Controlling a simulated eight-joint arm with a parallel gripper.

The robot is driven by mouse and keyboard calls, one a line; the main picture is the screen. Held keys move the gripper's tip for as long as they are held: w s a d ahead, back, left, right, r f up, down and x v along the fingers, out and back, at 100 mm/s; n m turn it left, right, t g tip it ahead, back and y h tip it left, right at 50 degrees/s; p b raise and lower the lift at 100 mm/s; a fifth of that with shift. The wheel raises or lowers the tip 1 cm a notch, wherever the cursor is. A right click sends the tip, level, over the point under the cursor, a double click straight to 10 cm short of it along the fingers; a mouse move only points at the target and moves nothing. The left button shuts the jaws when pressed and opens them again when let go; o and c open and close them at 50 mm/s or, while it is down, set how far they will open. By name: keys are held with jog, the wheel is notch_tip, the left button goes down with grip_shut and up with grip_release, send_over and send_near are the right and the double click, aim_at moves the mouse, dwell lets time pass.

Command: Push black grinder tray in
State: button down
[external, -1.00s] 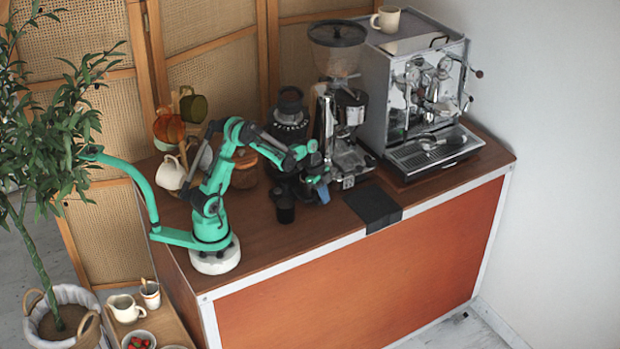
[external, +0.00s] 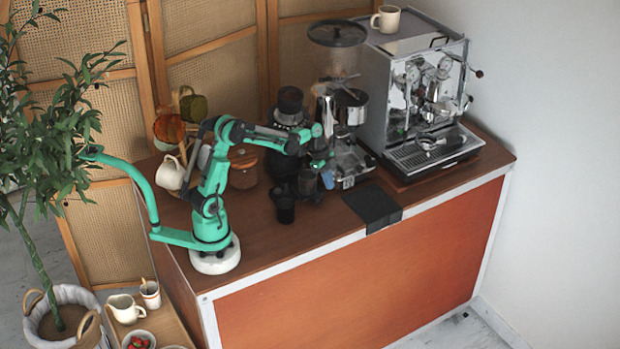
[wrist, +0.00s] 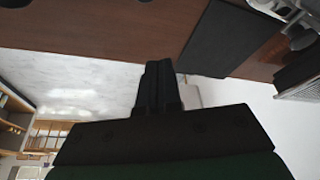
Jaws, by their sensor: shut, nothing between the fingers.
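The black grinder (external: 290,108) stands at the back of the counter, left of the chrome grinder (external: 345,110). My forearm crosses in front of its lower part, so I cannot make out its tray. A small black cup (external: 284,208) stands on the counter in front of the black grinder. My gripper (external: 328,182) points down in front of the chrome grinder's base, right of the black cup. In the wrist view my gripper's dark fingers (wrist: 159,82) are together with nothing between them. I cannot tell whether they touch anything.
A silver espresso machine (external: 420,100) stands to the right. A black mat (external: 373,205) hangs over the counter's front edge. Mugs and a lidded jar (external: 243,170) stand behind my arm. The front left of the wooden counter (external: 270,250) is clear.

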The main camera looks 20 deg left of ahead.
aim_at(314, 191)
jog(key=s+d+r+m+t+y, duration=0.3)
jog(key=s+d+m+t+y, duration=0.15)
jog(key=s+y, duration=0.25)
jog(key=shift+m, duration=0.35)
jog(key=x, duration=1)
jog(key=shift+a+r, duration=0.15)
jog(key=shift+w+a+r, duration=0.15)
jog(key=shift+w+a, duration=1.15)
jog(key=shift+w, duration=0.05)
jog(key=shift+w+a, duration=1.75)
jog(key=shift+a, duration=0.05)
